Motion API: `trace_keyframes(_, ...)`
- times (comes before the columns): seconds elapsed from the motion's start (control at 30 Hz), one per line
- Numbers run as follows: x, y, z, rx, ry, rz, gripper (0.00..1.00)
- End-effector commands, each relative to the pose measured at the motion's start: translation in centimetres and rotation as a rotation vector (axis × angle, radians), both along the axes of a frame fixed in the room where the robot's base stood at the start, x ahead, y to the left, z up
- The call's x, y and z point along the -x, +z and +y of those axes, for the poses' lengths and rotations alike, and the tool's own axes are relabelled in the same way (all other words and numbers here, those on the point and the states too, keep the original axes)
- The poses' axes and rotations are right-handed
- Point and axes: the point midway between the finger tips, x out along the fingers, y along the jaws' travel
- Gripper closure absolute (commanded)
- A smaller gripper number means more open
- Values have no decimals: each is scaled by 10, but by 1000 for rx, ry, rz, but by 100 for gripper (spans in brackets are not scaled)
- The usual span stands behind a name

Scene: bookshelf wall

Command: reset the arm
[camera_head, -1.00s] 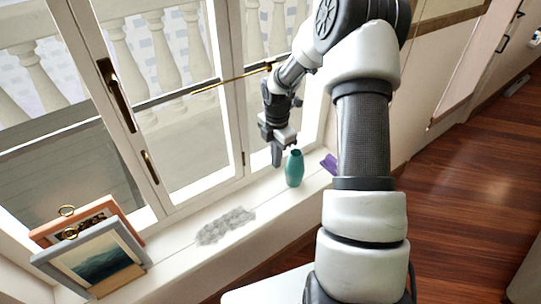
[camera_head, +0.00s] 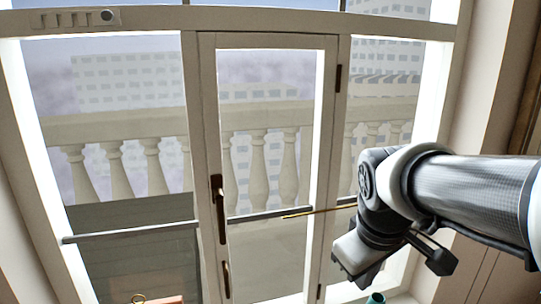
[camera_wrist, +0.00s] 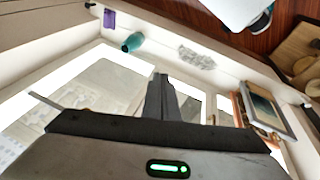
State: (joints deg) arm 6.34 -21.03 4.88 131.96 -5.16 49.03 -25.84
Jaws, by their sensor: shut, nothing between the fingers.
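My gripper (camera_wrist: 160,80) shows in the wrist view with its dark fingers together and nothing between them. It is clear of the sill objects, over the window area in that view. In the head view my arm reaches in from the right and folds in front of the window's right part; the fingertips cannot be made out there. A teal vase (camera_wrist: 133,42) stands on the sill in the wrist view; only its top shows at the bottom of the head view (camera_head: 376,298).
In the wrist view the sill also holds a purple object (camera_wrist: 109,18), a grey patch (camera_wrist: 197,58) and picture frames (camera_wrist: 262,108).

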Motion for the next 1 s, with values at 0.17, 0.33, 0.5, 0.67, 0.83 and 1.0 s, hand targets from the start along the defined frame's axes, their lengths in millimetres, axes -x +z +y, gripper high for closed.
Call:
trace_keyframes(0.17, 40, 14, 13, -126, -195, -94, 100)
trace_keyframes(0.33, 69, 18, 23, -241, -339, -149, 100)
trace_keyframes(0.5, 80, 46, 27, -301, -410, -167, 100)
trace_keyframes(0.67, 80, 80, 27, -299, -408, -167, 100)
trace_keyframes(0.83, 80, 125, 27, -298, -407, -167, 100)
trace_keyframes(1.0, 80, 169, 27, -297, -406, -166, 100)
